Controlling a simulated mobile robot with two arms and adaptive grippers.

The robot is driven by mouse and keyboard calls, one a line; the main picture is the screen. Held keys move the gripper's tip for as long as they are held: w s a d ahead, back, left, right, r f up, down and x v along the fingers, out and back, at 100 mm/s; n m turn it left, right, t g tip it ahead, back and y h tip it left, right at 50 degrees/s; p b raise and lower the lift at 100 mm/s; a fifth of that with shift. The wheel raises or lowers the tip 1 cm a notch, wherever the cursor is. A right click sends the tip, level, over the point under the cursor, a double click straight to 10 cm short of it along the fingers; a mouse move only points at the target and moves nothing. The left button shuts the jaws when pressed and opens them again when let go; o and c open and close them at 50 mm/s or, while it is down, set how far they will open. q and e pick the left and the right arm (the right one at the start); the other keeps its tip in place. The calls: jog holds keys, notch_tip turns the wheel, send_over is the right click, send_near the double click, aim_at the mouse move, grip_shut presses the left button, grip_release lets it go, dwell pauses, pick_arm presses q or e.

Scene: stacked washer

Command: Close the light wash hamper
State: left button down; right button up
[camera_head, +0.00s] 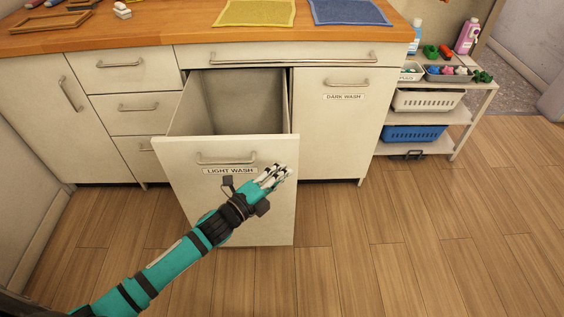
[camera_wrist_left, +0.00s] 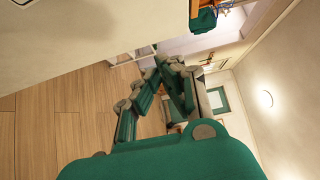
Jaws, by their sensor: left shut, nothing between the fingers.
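The light wash hamper (camera_head: 273,210) is a cream pull-out drawer with a metal handle (camera_head: 226,158) and a "LIGHT WASH" label. It stands pulled out from the cabinet, and its open inside looks empty from above. My left gripper (camera_head: 283,172) is shut and empty, in front of the upper right part of the hamper's front panel, right of the label. I cannot tell whether it touches the panel. In the left wrist view, my left gripper's fingers (camera_wrist_left: 172,70) are close together, with a pale panel at the upper left. My right gripper is not in view.
The closed dark wash front (camera_head: 336,140) is right of the hamper. A wooden countertop (camera_head: 160,28) with yellow and blue cloths lies above. A shelf rack at right holds a white basket (camera_head: 427,101) and a blue basket (camera_head: 413,134). The wooden floor (camera_head: 400,240) at right is clear.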

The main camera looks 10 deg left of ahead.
aim_at(294, 152)
pick_arm(q)
jog(key=w, duration=0.2)
jog(key=w+a, duration=0.1)
jog(key=w, duration=0.1)
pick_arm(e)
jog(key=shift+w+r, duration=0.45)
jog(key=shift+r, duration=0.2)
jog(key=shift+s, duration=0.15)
